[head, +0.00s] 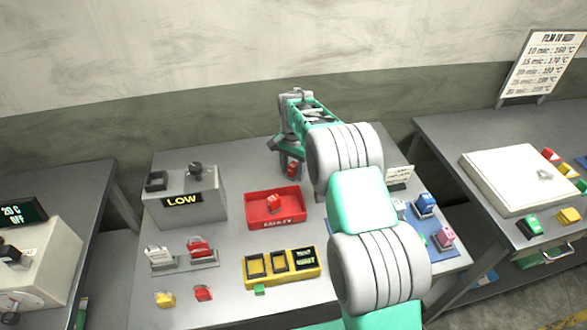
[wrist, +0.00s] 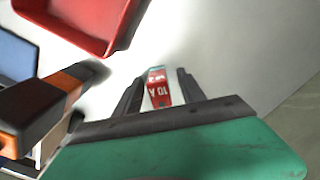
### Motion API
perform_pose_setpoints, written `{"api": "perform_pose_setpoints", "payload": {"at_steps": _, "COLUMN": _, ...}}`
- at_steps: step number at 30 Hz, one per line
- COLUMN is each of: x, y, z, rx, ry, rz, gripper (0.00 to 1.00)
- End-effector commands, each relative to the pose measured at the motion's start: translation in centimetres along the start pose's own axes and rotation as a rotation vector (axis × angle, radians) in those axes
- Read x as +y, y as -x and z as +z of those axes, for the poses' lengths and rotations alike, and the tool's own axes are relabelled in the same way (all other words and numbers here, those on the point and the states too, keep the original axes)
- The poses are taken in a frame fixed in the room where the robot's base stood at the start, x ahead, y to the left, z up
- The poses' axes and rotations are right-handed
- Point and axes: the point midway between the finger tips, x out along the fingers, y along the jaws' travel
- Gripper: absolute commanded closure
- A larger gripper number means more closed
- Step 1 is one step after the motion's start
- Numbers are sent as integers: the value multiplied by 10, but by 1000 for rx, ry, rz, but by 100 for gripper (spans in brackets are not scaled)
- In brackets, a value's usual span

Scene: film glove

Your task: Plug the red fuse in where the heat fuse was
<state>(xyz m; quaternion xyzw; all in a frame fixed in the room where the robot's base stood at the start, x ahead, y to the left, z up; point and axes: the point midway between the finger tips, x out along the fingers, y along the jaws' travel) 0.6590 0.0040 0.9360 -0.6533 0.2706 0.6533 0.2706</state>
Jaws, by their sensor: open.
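A red fuse (wrist: 157,88) marked "10 A" shows between the two fingers of my gripper (wrist: 158,92) in the wrist view. In the head view the red fuse (head: 292,168) shows just below my gripper (head: 290,152), at the back of the table behind the red tray. The jaws are open around it; I cannot tell whether either finger touches it. A yellow fuse block (head: 283,277) stands at the front middle of the table. Its left and middle slots look dark and empty. Its right slot has lettering too small to read surely.
A grey box (head: 185,205) reads "LOW". Two small holders, loose yellow (head: 165,299) and red (head: 203,293) pieces are at front left.

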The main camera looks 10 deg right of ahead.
Motion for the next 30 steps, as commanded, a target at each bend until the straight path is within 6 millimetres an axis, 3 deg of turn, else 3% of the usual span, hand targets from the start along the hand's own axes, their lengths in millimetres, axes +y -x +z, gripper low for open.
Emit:
{"api": "perform_pose_setpoints", "payload": {"at_steps": 3, "x": 0, "y": 0, "z": 0, "rx": 0, "ry": -1, "rz": 0, "gripper": 54}}
{"api": "perform_pose_setpoints", "payload": {"at_steps": 20, "x": 1, "y": 0, "z": -1, "rx": 0, "ry": -1, "rz": 0, "gripper": 99}}
{"api": "perform_pose_setpoints", "payload": {"at_steps": 30, "x": 1, "y": 1, "z": -1, "rx": 1, "ry": -1, "rz": -1, "gripper": 100}}
